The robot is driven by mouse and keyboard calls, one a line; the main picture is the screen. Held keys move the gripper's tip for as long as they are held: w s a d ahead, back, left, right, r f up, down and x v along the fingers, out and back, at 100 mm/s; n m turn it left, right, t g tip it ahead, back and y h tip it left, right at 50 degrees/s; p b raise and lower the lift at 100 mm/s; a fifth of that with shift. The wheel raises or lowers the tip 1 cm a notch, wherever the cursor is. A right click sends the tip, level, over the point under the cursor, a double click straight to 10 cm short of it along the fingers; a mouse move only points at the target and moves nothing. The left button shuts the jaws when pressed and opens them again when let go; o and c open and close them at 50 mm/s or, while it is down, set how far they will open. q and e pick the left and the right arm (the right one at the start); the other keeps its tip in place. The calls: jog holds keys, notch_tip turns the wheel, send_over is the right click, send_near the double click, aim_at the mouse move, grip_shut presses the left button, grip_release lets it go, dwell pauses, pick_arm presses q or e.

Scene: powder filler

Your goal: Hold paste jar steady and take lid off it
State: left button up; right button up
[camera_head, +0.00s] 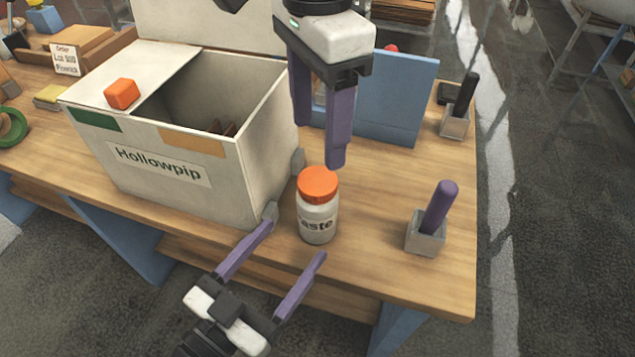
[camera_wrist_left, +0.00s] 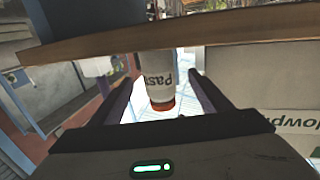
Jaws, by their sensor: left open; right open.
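The paste jar (camera_head: 317,222) is a whitish jar marked "aste" with an orange lid (camera_head: 318,185) on top. It stands upright on the wooden table, right of the Hollowpip box. My left gripper (camera_head: 296,240) is open, low at the table's front edge, its purple fingers pointing at the jar and not closed on it. In the left wrist view the jar (camera_wrist_left: 160,80) appears upside down between the two fingers (camera_wrist_left: 160,90). My right gripper (camera_head: 318,145) is open and empty, pointing down above and slightly behind the lid, apart from it.
The white Hollowpip box (camera_head: 265,150) stands close left of the jar, with an orange block (camera_head: 121,93) on its flap. A grey holder (camera_head: 426,238) with a purple-handled tool stands to the right. A blue panel (camera_head: 400,100) stands behind. Bare table (camera_head: 375,220) lies between jar and holder.

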aim_at(320, 210)
pick_arm(q)
jog(key=shift+w+d+r, duration=0.2)
jog(key=shift+w+d, duration=0.05)
pick_arm(e)
jog(key=shift+s+r, duration=0.15)
pick_arm(q)
jog(key=x, duration=0.8)
jog(key=shift+w+d, duration=0.25)
jog(key=shift+d, duration=0.05)
pick_arm(e)
jog(key=shift+s, duration=0.3)
